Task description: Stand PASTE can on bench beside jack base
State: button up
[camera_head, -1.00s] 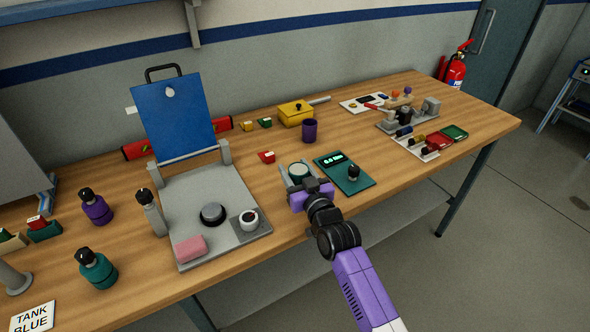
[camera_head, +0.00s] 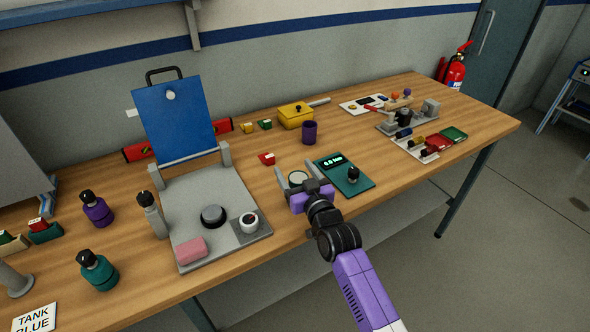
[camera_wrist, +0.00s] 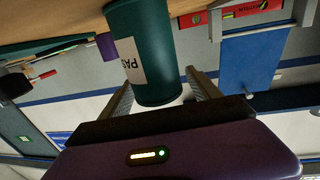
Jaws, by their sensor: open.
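The teal PASTE can (camera_head: 298,178) is near the front edge of the bench (camera_head: 262,213), to the right of a grey base plate (camera_head: 190,204) and apart from it. In the wrist view the can (camera_wrist: 150,45) shows part of a white label reading "PAS", with the picture upside down and bench wood at the top. The can looks upright; its foot is cut off there, so I cannot tell its contact with the bench from that view. My gripper (camera_head: 295,168) is open, with one finger on each side of the can and visible gaps.
A green scale (camera_head: 344,174) lies just right of my gripper. The plate carries a black knob (camera_head: 213,215), a pink sponge (camera_head: 190,247) and a raised blue panel (camera_head: 175,118). Bare wood lies between plate and can.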

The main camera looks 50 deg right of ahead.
jog(key=b+v, duration=0.1)
jog(key=v, duration=1.1)
jog(key=shift+w+r, duration=0.1)
jog(key=s+a+f+n+y, duration=0.15)
jog(key=s+a+f, duration=0.25)
jog(key=s+a, duration=0.4)
jog(key=s+a+r+n+g+y, duration=0.1)
jog(key=s+a+r+y, duration=0.1)
jog(key=s+a, duration=0.4)
jog(key=s+a+r+n+y, duration=0.2)
jog(key=s+a, duration=0.4)
jog(key=s, duration=0.9)
jog(key=shift+a+r+g+y, duration=0.25)
jog(key=shift+a+g+y, duration=0.15)
jog(key=shift+y, duration=0.35)
